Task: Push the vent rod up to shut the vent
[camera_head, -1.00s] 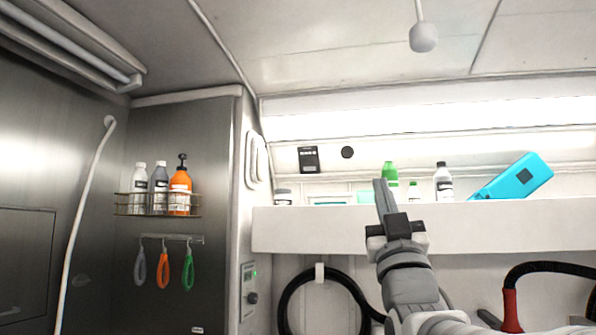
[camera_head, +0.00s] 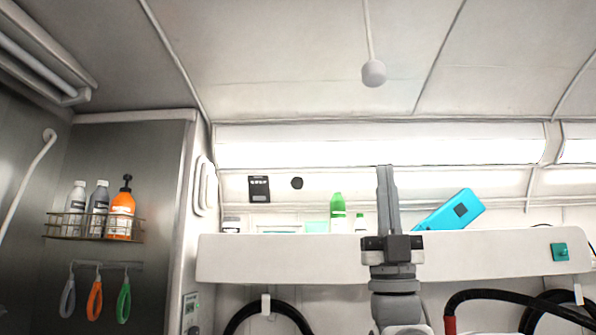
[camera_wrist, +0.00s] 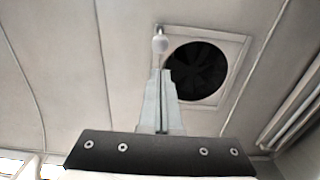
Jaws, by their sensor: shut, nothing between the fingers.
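The vent rod (camera_head: 369,40) hangs from the ceiling with a pale round knob at its lower end. The knob also shows in the wrist view (camera_wrist: 160,45), just beyond my fingertips. The round dark vent opening (camera_wrist: 195,70) in its square frame is beside the rod in the wrist view. My gripper (camera_head: 386,168) points up, shut and empty. In the head view its tips are below the knob and slightly to its right, with a visible gap. I cannot tell whether they are directly under it in depth.
A white shelf (camera_head: 290,258) runs behind my arm, with a green bottle (camera_head: 337,212) and a tilted blue case (camera_head: 452,212). A wire rack (camera_head: 75,229) with bottles is on the left wall. The space around the knob is clear.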

